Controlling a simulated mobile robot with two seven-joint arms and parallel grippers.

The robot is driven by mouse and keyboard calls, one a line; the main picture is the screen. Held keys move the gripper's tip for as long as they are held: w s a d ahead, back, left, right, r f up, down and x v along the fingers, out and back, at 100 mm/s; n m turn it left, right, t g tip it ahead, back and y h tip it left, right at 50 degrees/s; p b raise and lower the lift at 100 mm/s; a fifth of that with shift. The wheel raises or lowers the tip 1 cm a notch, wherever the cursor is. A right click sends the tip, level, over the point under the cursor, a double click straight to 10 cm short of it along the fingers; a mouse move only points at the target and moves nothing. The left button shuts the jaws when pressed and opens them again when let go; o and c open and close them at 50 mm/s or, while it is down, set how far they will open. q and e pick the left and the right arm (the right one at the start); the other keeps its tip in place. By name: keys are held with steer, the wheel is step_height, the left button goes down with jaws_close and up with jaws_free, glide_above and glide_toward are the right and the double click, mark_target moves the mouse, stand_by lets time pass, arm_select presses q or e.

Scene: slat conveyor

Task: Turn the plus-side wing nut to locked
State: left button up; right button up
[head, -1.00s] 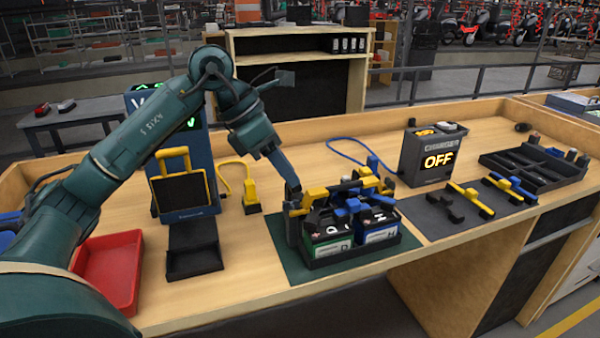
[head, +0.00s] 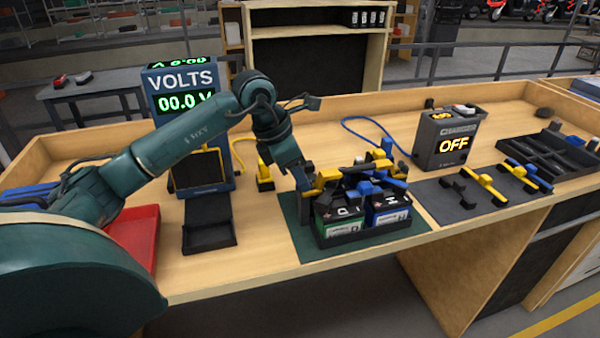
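Two dark batteries sit side by side in a tray on a dark green mat (head: 292,228). One has a green label (head: 341,228) and one a blue label (head: 392,217). Yellow parts (head: 326,177) and blue parts (head: 366,187) crowd their tops. I cannot tell which is the plus-side wing nut, nor its position. My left gripper (head: 304,190) points down at the left rear of the green-labelled battery, beside the yellow parts. Its fingertips are small and partly hidden, so contact and opening are unclear. My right gripper is out of view.
A voltmeter (head: 180,79) reading 00.0 V stands behind my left arm, with a black tray (head: 209,235) in front. A red bin (head: 143,232) is at left. A charger (head: 447,137) reading OFF, loose yellow (head: 482,186) and blue-yellow (head: 526,175) pieces, and a black organizer (head: 556,152) are at right.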

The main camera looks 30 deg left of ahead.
arm_select(q)
steer(key=shift+w+d+f, duration=0.1)
steer(key=shift+w+f, duration=0.05)
steer(key=shift+f, duration=0.2)
steer(key=shift+c, duration=0.2)
jaws_close()
